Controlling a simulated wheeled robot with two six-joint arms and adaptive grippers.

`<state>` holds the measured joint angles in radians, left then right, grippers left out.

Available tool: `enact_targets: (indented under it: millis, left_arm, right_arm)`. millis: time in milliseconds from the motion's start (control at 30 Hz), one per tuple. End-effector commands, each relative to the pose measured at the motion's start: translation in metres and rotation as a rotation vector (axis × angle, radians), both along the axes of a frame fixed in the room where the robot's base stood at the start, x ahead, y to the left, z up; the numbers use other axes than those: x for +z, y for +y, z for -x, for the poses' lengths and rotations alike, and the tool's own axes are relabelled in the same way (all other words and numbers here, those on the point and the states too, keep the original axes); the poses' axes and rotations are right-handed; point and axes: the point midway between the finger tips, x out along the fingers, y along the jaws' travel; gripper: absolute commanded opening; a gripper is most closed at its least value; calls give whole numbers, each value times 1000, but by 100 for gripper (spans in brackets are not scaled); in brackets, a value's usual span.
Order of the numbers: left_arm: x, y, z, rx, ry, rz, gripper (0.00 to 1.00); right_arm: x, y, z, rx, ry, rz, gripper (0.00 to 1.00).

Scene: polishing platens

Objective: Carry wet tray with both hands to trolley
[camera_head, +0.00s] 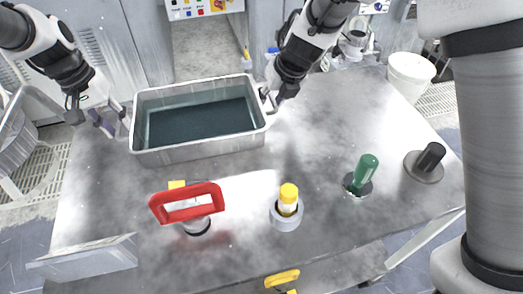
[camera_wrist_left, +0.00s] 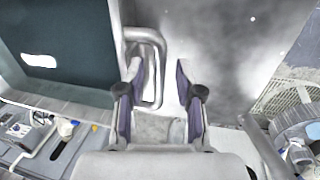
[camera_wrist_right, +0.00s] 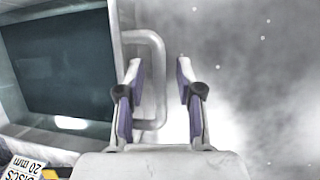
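The wet tray is a rectangular metal tray (camera_head: 200,152) with dark liquid or a dark floor inside, at the back left of the grey table in the head view. My left gripper (camera_head: 108,120) is at its left end, and my right gripper (camera_head: 272,98) is at its right end. In the left wrist view the tray's handle loop (camera_wrist_left: 158,60) has its outer bar between my open fingers (camera_wrist_left: 160,100). In the right wrist view the other handle loop (camera_wrist_right: 160,65) likewise lies between open fingers (camera_wrist_right: 160,95). How deep the fingers reach is unclear. I cannot identify the trolley.
A red-handled tool (camera_head: 187,203), a yellow-capped bottle (camera_head: 289,194), a green-handled tool (camera_head: 366,168) and a black knob on a disc (camera_head: 430,157) stand in front and right of the tray. A white bucket (camera_head: 410,76) is at the back right. An angled plate (camera_head: 85,260) is front left.

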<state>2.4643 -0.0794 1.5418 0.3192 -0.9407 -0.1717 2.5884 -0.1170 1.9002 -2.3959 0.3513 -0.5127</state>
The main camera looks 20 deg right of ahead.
Motion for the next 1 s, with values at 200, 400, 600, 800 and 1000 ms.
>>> enact_targets:
  millis: [200, 400, 600, 800, 1000]
  left_arm:
    - [53, 10, -1, 1, -7, 2, 36]
    - [95, 19, -1, 2, -4, 1, 36]
    - [108, 22, 0, 0, -1, 0, 36]
    - [108, 22, 0, 0, -1, 0, 36]
    - [107, 22, 0, 1, -1, 0, 36]
  right_arm:
    - [0, 0, 0, 0, 0, 0, 36]
    - [0, 0, 0, 0, 0, 0, 36]
    - [6, -1, 2, 0, -1, -1, 36]
    - [45, -8, 18, 0, -5, -2, 36]
    - [89, -16, 37, -1, -5, -1, 36]
